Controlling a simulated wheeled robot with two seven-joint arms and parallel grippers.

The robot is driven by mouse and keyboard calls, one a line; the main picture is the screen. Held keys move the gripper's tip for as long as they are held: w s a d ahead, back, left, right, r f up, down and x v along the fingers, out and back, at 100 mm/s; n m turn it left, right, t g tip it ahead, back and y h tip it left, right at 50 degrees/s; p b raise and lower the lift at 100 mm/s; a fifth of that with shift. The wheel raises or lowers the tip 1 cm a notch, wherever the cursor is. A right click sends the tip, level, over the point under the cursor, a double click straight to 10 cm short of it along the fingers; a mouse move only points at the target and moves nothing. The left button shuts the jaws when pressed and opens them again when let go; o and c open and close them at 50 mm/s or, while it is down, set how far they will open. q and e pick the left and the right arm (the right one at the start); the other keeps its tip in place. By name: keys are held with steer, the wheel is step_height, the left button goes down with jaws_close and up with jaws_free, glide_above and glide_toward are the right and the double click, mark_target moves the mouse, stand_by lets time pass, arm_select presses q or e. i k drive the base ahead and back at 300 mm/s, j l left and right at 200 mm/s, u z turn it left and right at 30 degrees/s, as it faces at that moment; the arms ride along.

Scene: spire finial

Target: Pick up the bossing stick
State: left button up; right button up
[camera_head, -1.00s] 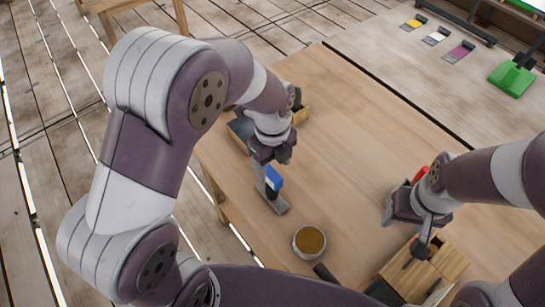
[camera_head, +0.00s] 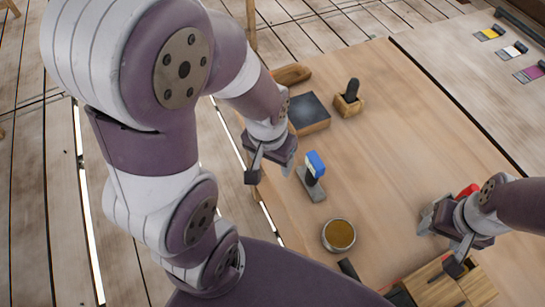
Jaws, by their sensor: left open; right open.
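A rounded, elongated wooden piece (camera_head: 292,74), which looks like the bossing stick, lies at the far left edge of the table, beyond a dark-topped block. My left gripper (camera_head: 270,170) is open and empty near the table's left edge, nearer than the wooden piece and apart from it. It is just left of a blue-topped tool (camera_head: 314,168) on a grey base. My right gripper (camera_head: 440,245) is open at the right, close above a wooden box (camera_head: 438,285). A red object (camera_head: 467,190) shows partly behind it.
The dark-topped block (camera_head: 308,112) and a wooden block with an upright dark handle (camera_head: 349,98) stand at the far left. A round tin with ochre contents (camera_head: 339,235) is nearer. The middle of the table (camera_head: 410,140) is clear.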

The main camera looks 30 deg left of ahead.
mark_target(293, 73)
steer(key=i+j+z, duration=0.15)
steer(key=j, duration=0.2)
steer(key=i+j+z, duration=0.2)
steer(key=j, duration=0.2)
steer(key=i+j+z, duration=0.15)
steer(key=j, duration=0.25)
steer(key=i+l, duration=0.05)
